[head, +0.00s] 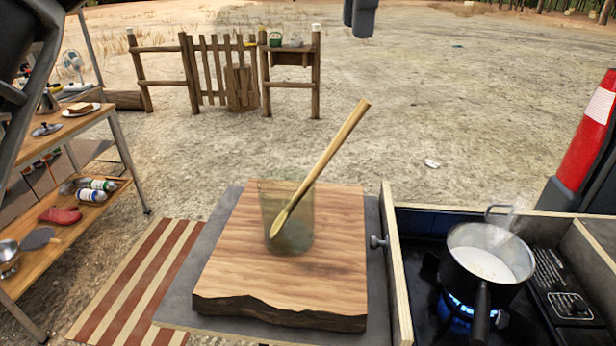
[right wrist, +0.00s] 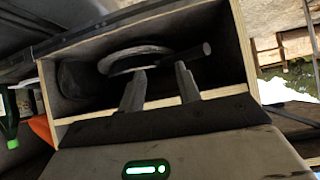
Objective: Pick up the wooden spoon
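The wooden spoon (head: 322,171) leans in a greenish see-through jar (head: 274,205), its handle sticking up to the right and its bowl end low inside. The jar stands on a thick wooden board (head: 240,270). My left gripper (head: 360,20) shows only in part at the top edge of the head view, above and apart from the spoon; its finger gap cannot be made out. My right gripper (right wrist: 160,76) is open and empty in the right wrist view, its fingers pointing at an open wooden compartment (right wrist: 245,50). I cannot see the right gripper in the head view.
A pot (head: 488,262) steams over a blue flame on the stove (head: 425,290), right of the board. A shelf rack (head: 115,150) with several kitchen items stands left. A pan (right wrist: 140,60) lies in the compartment. The space around the spoon's handle is clear.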

